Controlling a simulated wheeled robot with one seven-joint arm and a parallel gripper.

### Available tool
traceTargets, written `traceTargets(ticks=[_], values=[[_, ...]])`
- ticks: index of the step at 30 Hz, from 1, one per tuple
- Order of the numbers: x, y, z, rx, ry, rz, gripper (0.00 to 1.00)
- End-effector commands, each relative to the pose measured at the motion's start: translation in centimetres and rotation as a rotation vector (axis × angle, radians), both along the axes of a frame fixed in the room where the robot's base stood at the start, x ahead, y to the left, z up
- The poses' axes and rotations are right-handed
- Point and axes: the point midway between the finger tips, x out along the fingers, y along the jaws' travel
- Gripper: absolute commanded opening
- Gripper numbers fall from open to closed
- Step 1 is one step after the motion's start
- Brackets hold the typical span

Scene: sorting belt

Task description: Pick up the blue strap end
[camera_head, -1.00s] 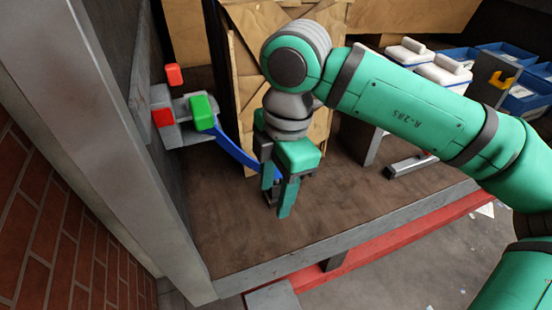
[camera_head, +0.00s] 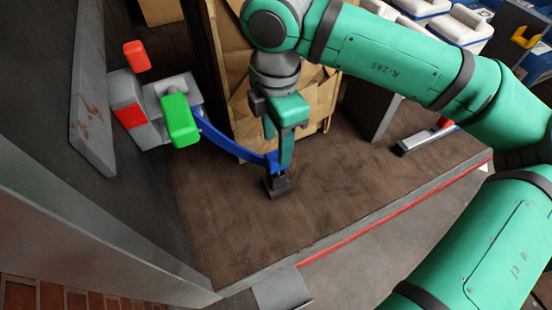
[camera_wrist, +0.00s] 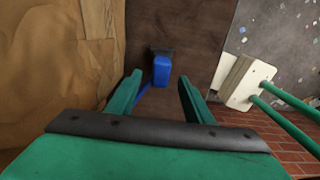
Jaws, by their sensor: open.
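The blue strap (camera_head: 230,145) curves from a grey wall fixture on the left to its end (camera_head: 272,162) just in front of the crate. A dark buckle-like piece (camera_head: 278,186) sits at that end, low over the brown surface. My green gripper (camera_head: 278,142) points down directly at the strap end, and one finger partly covers it. In the wrist view, the blue end (camera_wrist: 161,70) and its dark piece (camera_wrist: 161,52) show beyond the gap between my open fingers (camera_wrist: 158,92). I cannot tell whether a finger touches the strap.
The grey fixture (camera_head: 141,112) carries a green block (camera_head: 179,120) and red blocks. A tall wooden crate (camera_head: 228,70) stands close behind my gripper. A grey post (camera_head: 372,108) is to the right. The brown surface (camera_head: 330,200) in front is clear up to its red-edged border.

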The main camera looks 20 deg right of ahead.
Motion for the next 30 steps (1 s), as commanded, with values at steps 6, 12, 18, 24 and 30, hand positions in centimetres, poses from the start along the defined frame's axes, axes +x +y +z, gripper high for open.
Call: traceTargets(ticks=[6,12,18,24,30], values=[[0.0,0.1,-1.3,0.001,0.001,0.001,0.47],[-0.2,0.1,-3.8,0.003,0.003,0.003,0.47],[-0.1,0.5,-5.8,0.001,0.001,0.011,0.47],[-0.1,0.3,-6.0,0.000,0.000,0.008,0.47],[-0.1,0.2,-6.0,0.000,0.000,0.004,0.16]])
